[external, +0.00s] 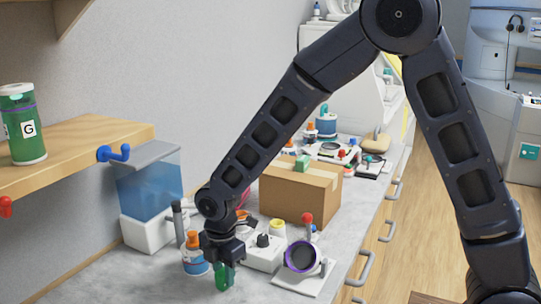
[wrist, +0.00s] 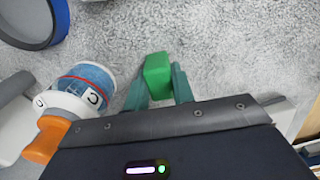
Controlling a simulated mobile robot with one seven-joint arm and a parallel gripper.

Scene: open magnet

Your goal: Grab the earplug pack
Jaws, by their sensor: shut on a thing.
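The earplug pack looks to be the small green block (wrist: 158,76) between my gripper's fingers in the wrist view. It also shows as a green piece (external: 223,278) under my gripper in the external view. My gripper (wrist: 159,92) is shut on it, with a teal finger on each side. In the external view my gripper (external: 224,264) points down, low over the grey counter. I cannot tell whether the block touches the counter. Its lower part is hard to make out.
A blue and white bottle with an orange cap (wrist: 75,95) stands close to the left of my gripper. A water tank (external: 148,190) stands left.

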